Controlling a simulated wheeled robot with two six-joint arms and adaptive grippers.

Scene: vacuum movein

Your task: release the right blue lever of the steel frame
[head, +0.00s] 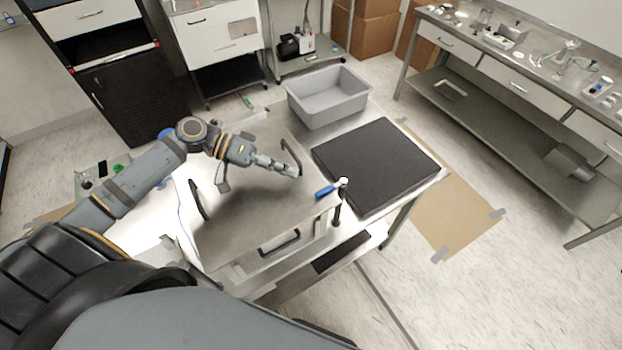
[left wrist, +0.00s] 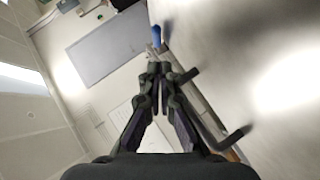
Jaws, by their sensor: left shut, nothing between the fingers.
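The blue lever (head: 325,191) sits at the right front corner of the steel frame (head: 235,215), beside a dark upright post with a white top (head: 343,182). The same lever appears as a blue grip (left wrist: 157,36) past the fingertips in the left wrist view. My left gripper (head: 297,172) is over the right side of the frame's top, a little behind the lever and apart from it. Its fingers (left wrist: 160,70) are shut with nothing between them. A black handle (head: 290,152) of the frame stands close to the gripper. My right gripper is not in view.
A black slab (head: 376,165) lies on the table right of the frame. A grey bin (head: 328,98) stands behind it. Another black handle (head: 280,243) is on the frame's front face. A side bench (head: 520,75) with small items stands at the far right, with open floor between.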

